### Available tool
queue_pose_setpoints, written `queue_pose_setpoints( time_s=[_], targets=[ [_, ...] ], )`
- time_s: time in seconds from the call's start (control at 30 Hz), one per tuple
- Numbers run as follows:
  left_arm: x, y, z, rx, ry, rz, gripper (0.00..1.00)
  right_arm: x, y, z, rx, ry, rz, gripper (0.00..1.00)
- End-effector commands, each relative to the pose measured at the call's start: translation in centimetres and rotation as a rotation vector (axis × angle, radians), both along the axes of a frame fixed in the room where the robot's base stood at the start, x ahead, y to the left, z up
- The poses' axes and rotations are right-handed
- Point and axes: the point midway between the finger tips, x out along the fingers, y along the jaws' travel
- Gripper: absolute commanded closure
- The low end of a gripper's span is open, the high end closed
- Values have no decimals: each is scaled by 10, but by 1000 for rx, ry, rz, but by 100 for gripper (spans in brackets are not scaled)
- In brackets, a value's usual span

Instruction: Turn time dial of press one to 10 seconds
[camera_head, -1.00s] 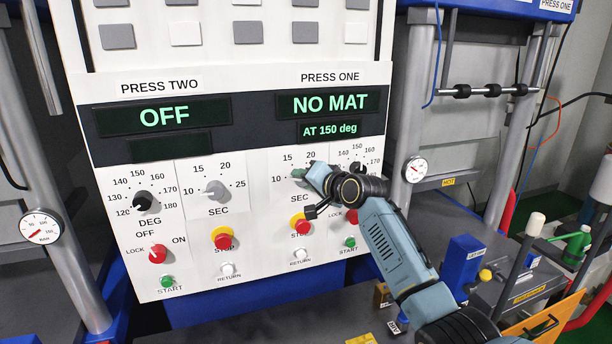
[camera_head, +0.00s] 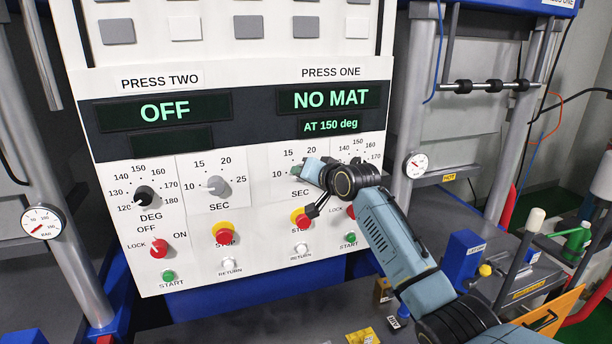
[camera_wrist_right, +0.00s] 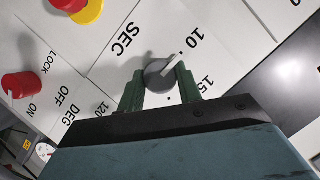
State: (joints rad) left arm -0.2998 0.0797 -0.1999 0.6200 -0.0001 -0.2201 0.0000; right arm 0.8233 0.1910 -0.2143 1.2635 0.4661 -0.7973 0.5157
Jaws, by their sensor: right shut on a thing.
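The time dial of press one is a grey knob (camera_wrist_right: 160,74) on the white panel. In the right wrist view its pale pointer ridge points toward the 10 side of the SEC scale. My right gripper (camera_wrist_right: 159,92) has its two green fingers on either side of the knob, shut on it. In the head view my right gripper (camera_head: 299,171) covers most of this dial. The press one display (camera_head: 328,99) reads NO MAT, and the small one under it reads AT 150 deg. My left gripper is not in view.
To the left is press two's grey time dial (camera_head: 217,186). Below the dials are red-and-yellow stop buttons (camera_head: 223,234), white return buttons and green start buttons (camera_head: 350,238). The red lock knob (camera_wrist_right: 22,85) of press one is close to my right gripper.

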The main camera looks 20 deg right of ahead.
Motion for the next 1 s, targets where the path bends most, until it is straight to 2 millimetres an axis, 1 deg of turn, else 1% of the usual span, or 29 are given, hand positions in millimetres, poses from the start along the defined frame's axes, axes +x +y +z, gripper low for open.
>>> queue_pose_setpoints(
  time_s=[0.03,0.07,0.2,0.23,0.53,0.67,0.77,1.0],
  targets=[
    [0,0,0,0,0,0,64,0,0,-1,-4,3,1,88],
    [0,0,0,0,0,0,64,0,0,-1,-4,3,1,64],
    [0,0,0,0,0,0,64,0,0,-1,-3,2,0,46],
    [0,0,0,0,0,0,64,0,0,-1,-3,2,0,44],
    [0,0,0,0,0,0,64,-1,0,0,-1,0,0,44],
    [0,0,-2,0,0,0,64,-7,-2,1,-1,1,1,44],
    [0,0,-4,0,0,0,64,-16,-5,4,0,-1,0,44],
    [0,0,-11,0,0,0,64,-49,-14,15,-2,-3,1,44]
  ],
)
